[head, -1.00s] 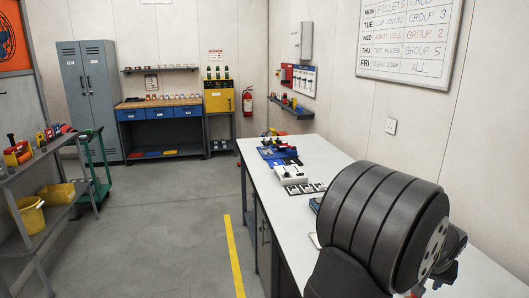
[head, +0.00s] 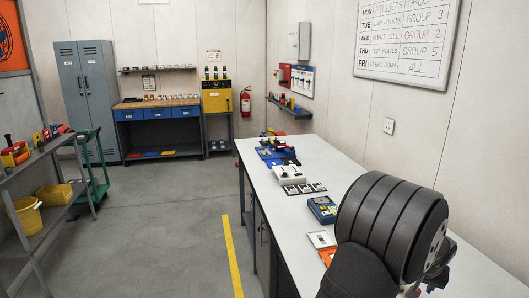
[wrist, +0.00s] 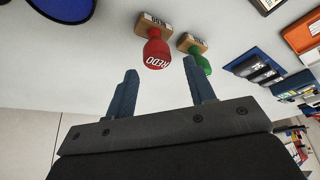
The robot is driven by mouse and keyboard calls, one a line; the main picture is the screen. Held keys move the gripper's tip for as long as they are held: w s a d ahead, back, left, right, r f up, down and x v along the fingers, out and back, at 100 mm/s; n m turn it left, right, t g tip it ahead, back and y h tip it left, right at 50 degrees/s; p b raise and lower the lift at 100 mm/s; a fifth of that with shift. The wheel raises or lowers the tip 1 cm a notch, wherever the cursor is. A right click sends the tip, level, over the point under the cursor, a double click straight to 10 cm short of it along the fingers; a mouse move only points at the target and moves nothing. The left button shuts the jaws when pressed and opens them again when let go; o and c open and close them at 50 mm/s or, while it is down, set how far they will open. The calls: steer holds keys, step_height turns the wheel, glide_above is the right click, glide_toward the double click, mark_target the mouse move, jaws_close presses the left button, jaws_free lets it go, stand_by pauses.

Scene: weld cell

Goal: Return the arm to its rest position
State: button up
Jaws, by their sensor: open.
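My gripper (wrist: 160,70) is open in the wrist view, with two blue-grey fingers apart and nothing between them. A red-handled stamp marked REDO (wrist: 155,50) stands just beyond the fingertips, and a green-handled stamp (wrist: 198,58) is to its right. Both appear clear of the fingers. In the head view, my dark arm fills the lower right over the white workbench (head: 275,205). The gripper itself cannot be made out there.
A blue device (head: 322,209) and a small white-edged card (head: 321,239) lie on the bench near my arm. A white block (head: 290,174) and blue fixture (head: 275,153) sit farther back. In the wrist view, a blue round thing (wrist: 62,8) is at top left.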

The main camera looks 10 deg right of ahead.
steer(key=s+r, duration=0.9)
steer(key=s, duration=0.3)
steer(key=w+a+f+n, duration=0.1)
steer(key=w+a+f, duration=0.1)
steer(key=w+a, duration=0.7)
steer(key=w+a+f+n, duration=0.1)
steer(key=w+a, duration=0.4)
steer(key=w, duration=0.7)
steer(key=w+a+f, duration=0.1)
steer(key=w+a, duration=0.5)
steer(key=a, duration=0.4)
steer(key=w+a+f+n+y, duration=0.1)
steer(key=w+a, duration=0.6)
steer(key=a, duration=0.4)
steer(key=shift+a+f+n+t, duration=0.15)
steer(key=shift+f+n+t, duration=0.15)
steer(key=shift+f+t, duration=0.1)
